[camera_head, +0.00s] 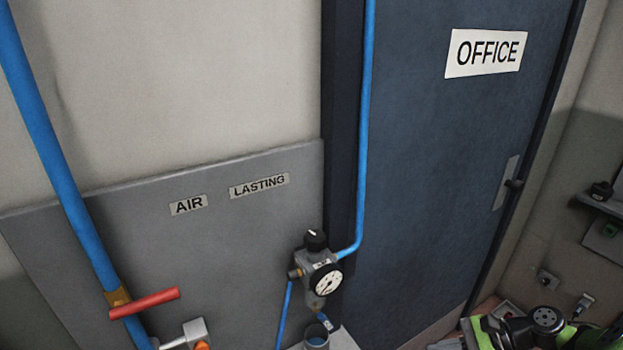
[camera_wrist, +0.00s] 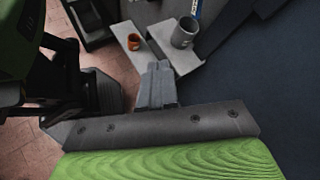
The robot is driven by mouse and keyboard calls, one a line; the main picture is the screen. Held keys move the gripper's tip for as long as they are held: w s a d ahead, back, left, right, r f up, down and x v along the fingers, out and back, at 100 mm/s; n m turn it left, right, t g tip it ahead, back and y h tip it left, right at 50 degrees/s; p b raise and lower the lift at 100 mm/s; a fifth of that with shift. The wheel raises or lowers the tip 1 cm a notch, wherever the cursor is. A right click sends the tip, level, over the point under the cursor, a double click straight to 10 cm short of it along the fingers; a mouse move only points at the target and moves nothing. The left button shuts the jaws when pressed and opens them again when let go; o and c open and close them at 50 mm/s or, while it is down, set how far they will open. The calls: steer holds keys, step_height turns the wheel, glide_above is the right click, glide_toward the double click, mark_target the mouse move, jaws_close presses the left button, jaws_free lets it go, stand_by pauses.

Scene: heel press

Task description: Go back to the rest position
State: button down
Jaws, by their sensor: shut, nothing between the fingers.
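My gripper (camera_wrist: 156,72) shows in the wrist view as two grey fingers pressed together, with nothing between them. They point away from the camera, toward an orange cup (camera_wrist: 134,41) and a grey cup (camera_wrist: 185,32) on light grey ledges. The fingers look apart from both cups, though the exact gap cannot be told. I cannot make out the fingers in the head view.
In the head view, a blue pipe with a red-handled valve (camera_head: 144,303) runs down the left. A gauge regulator (camera_head: 320,275) hangs beside the dark blue OFFICE door (camera_head: 430,160). Brick-patterned floor (camera_wrist: 75,55) shows in the wrist view.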

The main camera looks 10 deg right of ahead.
steer(key=a+r+n+g+h, duration=0.3)
steer(key=a+r+n+h, duration=0.5)
steer(key=a+r, duration=0.4)
steer(key=s+a+r+n+t+h, duration=0.1)
steer(key=s+a+r+n+t, duration=0.1)
steer(key=s, duration=0.4)
steer(key=s+a+r+n+t+h, duration=0.1)
steer(key=s+a+r+n+t, duration=0.1)
steer(key=s+a+r+n, duration=0.2)
steer(key=s+n, duration=0.2)
steer(key=n, duration=0.1)
steer(key=shift+s+a+h, duration=0.3)
steer(key=shift+s+h, duration=0.05)
steer(key=shift+h, duration=0.05)
steer(key=shift+w+r, duration=0.1)
